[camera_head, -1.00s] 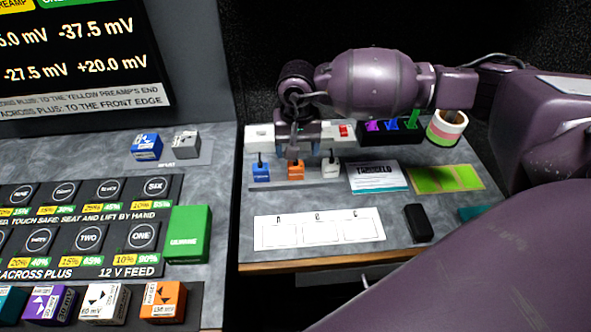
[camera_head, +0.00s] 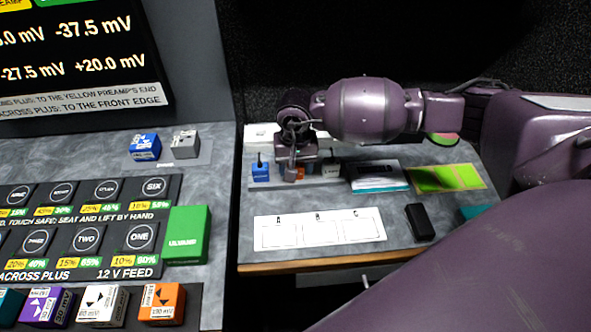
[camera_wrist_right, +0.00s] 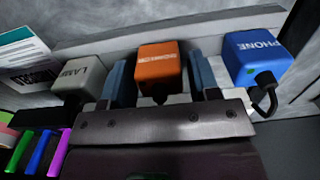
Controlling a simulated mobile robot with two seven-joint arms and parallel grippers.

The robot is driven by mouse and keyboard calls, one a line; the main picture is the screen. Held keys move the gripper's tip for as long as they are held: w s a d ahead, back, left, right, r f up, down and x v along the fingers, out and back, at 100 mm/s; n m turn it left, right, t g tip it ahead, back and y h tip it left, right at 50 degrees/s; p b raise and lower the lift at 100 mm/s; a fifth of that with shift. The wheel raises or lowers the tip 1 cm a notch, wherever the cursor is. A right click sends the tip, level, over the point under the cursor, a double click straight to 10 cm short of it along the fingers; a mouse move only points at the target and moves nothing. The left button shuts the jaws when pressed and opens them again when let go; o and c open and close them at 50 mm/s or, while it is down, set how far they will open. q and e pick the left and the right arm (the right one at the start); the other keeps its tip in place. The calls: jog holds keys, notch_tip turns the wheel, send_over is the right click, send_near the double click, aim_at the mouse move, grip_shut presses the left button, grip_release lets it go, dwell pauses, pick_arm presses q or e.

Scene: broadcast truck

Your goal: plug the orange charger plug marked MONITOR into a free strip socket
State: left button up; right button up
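The orange plug (camera_head: 299,174) stands in a row between the blue plug (camera_head: 261,172) and the grey-white plug (camera_head: 331,169). In the right wrist view the orange plug (camera_wrist_right: 158,68) has blurred lettering on top. The blue one (camera_wrist_right: 258,58) reads PHONE and the grey one (camera_wrist_right: 82,78) LAMP. My right gripper (camera_wrist_right: 160,80) is open, with one finger on each side of the orange plug and a gap on both sides. In the head view my wrist hides part of this plug. The white power strip (camera_head: 258,131) at the back is mostly hidden by my arm. My left gripper is out of view.
A white card with three boxes (camera_head: 319,230) and a black block (camera_head: 419,222) lie in front of the plugs. A booklet (camera_head: 378,176) and a green-yellow mat (camera_head: 446,178) lie right. The grey and blue plugs stand close beside my fingers.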

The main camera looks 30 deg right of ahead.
jog(key=c, duration=0.7)
jog(key=shift+o, duration=0.2)
jog(key=shift+r, duration=0.1)
